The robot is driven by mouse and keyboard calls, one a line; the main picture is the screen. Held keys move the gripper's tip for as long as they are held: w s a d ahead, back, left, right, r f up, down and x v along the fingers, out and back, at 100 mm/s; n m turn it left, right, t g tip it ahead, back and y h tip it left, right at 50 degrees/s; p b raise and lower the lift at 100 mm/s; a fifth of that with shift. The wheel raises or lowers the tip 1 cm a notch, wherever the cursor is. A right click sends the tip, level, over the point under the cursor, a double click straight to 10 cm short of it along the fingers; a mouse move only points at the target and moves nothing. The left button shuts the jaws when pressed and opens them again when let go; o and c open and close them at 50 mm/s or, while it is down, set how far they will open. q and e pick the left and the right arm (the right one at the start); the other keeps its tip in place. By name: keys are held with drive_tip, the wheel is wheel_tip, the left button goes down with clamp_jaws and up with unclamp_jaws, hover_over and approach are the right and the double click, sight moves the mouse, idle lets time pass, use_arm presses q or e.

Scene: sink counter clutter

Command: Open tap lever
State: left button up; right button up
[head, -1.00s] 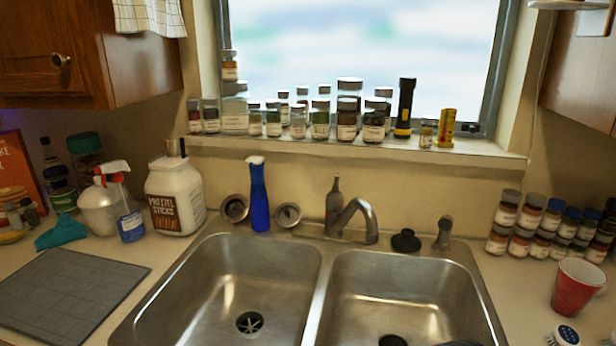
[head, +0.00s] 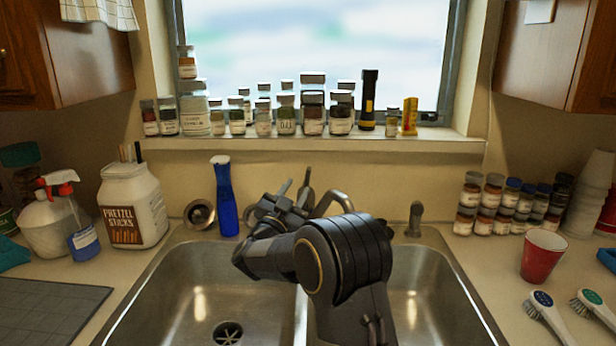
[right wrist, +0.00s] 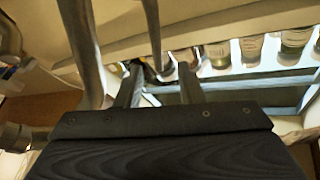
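The tap stands behind the double sink in the head view. Its curved metal spout (head: 336,199) and its upright lever (head: 307,181) show just beyond my right gripper (head: 285,193). My right arm reaches over the sink, and the gripper is beside the lever, on its left. In the right wrist view the two fingers (right wrist: 159,72) are apart, with a gap between them. A slim metal rod, seemingly the lever (right wrist: 152,32), lines up with that gap; I cannot tell whether they touch. The thicker spout (right wrist: 83,45) is left of the fingers. The tap's base is hidden. My left gripper is not in view.
A blue bottle (head: 226,200) stands close left of the gripper. Jars line the window sill (head: 330,144) behind the tap. A pretzel jar (head: 133,207) is at left; a red cup (head: 542,256) and brushes (head: 549,318) are at right. The sink basins (head: 190,290) look empty.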

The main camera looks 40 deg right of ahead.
sight(307, 174)
drive_tip(key=shift+m+g+h, duration=0.3)
drive_tip(key=shift+g+h, duration=0.1)
drive_tip(key=shift+h, duration=0.2)
drive_tip(key=p+x, duration=0.1)
drive_tip(key=x, duration=0.6)
drive_tip(key=shift+d+r+p, duration=0.1)
drive_tip(key=shift+d+p, duration=0.2)
drive_tip(key=shift+p, duration=0.1)
drive_tip(key=shift+c, duration=0.2)
clamp_jaws()
